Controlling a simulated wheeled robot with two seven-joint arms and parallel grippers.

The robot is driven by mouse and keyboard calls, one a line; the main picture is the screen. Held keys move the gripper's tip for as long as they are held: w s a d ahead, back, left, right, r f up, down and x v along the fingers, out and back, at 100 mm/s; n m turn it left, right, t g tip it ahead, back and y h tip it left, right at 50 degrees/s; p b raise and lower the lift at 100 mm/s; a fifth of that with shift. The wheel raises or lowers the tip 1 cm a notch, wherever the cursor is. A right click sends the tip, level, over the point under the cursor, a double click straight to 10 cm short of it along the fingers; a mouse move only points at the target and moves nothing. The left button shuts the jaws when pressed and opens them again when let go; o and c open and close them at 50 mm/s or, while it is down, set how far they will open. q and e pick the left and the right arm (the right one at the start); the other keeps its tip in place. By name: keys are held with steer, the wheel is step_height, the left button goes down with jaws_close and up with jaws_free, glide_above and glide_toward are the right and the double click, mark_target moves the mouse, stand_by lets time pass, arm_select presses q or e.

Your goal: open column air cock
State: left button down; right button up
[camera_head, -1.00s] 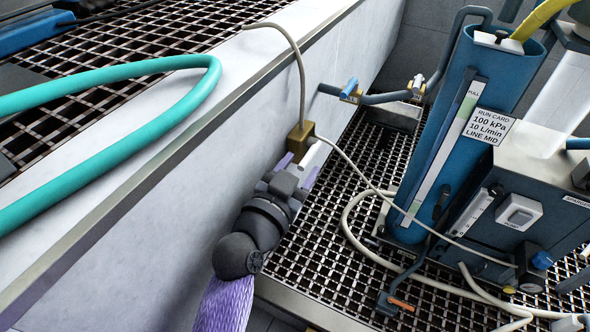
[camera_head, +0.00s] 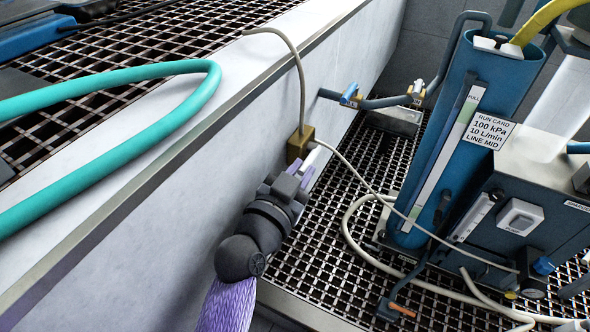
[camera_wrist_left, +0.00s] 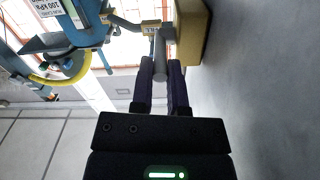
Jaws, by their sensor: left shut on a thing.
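A brass block (camera_head: 300,143), apparently the column air cock's body, sits on the pale wall with thin beige hoses at it. It also shows in the left wrist view (camera_wrist_left: 191,32). My left gripper (camera_head: 298,170) reaches up to it from below. In the left wrist view the gripper's dark fingers (camera_wrist_left: 164,75) are shut on a grey rod-like handle (camera_wrist_left: 160,52) beside the block. In the head view a pale, slanted handle (camera_head: 312,161) shows just below the block, partly hidden by the fingers. My right gripper is out of view.
A blue column (camera_head: 433,165) with a run card (camera_head: 487,129) stands right on the grating floor (camera_head: 345,225). A teal hose (camera_head: 110,155) crosses the ledge; loose beige hose (camera_head: 352,240) lies on the grating.

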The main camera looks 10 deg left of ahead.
arm_select(q)
steer(key=shift+a, duration=0.1)
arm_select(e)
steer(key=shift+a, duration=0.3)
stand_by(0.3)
arm_select(q)
steer(key=shift+r, duration=0.1)
